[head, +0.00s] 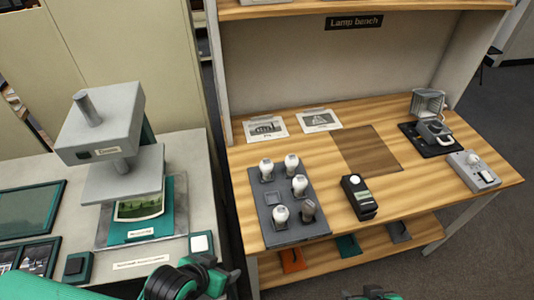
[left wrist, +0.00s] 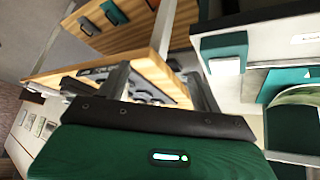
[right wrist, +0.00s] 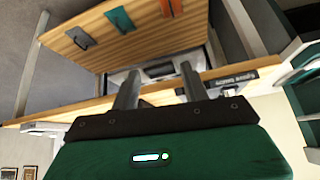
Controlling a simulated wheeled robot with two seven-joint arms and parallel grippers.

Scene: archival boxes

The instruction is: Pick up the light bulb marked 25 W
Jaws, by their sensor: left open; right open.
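Several light bulbs stand in a dark grey tray (head: 264,236) on the lamp bench: a back left bulb (head: 266,168), a back right bulb (head: 291,164), a middle right bulb (head: 299,185), a front left bulb (head: 280,213) and a darker front right bulb (head: 308,210). Their markings are too small to read, so I cannot tell which is 25 W. My left gripper (head: 222,276) is open and empty, left of and below the tray in the head view. My right gripper (head: 372,294) is open, mostly cut off at the bottom edge; its fingers show apart in the right wrist view (right wrist: 158,86).
A black meter (head: 359,197), a brown mat (head: 367,149), two printed cards (head: 320,120), a lamp on a black base (head: 430,136) and a grey socket box (head: 474,172) share the bench. A lower shelf (head: 330,258) juts out beneath. A grey press (head: 100,130) stands left.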

